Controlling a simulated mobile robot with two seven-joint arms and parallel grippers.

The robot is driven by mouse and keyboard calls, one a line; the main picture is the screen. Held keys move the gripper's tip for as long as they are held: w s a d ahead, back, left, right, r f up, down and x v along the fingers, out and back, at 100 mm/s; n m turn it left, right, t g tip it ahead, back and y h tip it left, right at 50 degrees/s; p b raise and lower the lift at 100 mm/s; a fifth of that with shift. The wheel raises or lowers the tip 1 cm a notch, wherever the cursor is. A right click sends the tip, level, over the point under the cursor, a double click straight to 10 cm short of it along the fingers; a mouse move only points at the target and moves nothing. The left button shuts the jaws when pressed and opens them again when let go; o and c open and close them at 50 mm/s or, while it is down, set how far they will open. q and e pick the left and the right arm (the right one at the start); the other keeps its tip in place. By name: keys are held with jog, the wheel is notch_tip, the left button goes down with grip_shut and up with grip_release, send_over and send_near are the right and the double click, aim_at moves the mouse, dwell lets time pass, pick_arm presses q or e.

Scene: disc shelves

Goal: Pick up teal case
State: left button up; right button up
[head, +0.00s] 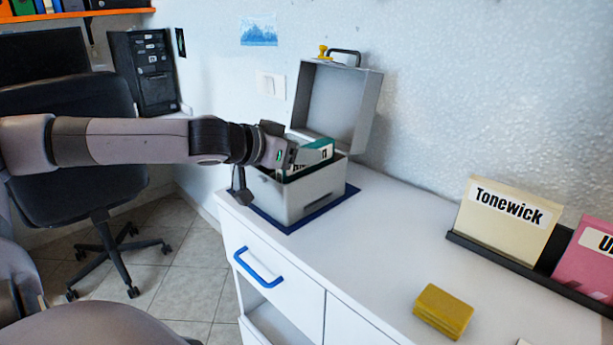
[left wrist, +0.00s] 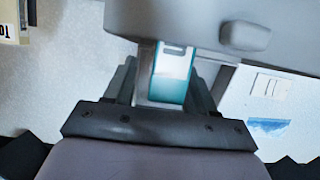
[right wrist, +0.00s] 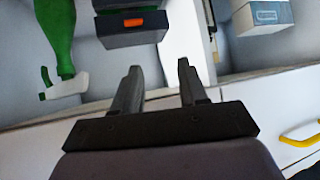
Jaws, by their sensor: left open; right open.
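The teal case (head: 318,153) stands upright inside an open grey metal box (head: 312,194) on the white counter. Its teal and white edge also shows in the left wrist view (left wrist: 172,78), between the fingers. My left gripper (head: 292,154) is open at the case, with a finger on either side of it; I cannot tell whether they touch it. The gripper and arm hide part of the case and box. My right gripper (right wrist: 158,80) is open and empty, away from the box, over another stretch of white furniture.
The box's raised lid (head: 334,104) stands behind the case, against the wall. A cream Tonewick card (head: 506,218) and a pink one (head: 588,262) stand in a black rack at right. A yellow block (head: 443,311) lies in front. The counter between is clear.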

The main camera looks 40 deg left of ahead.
pick_arm(q)
grip_shut()
jog(key=shift+r, duration=0.15)
dwell(0.4)
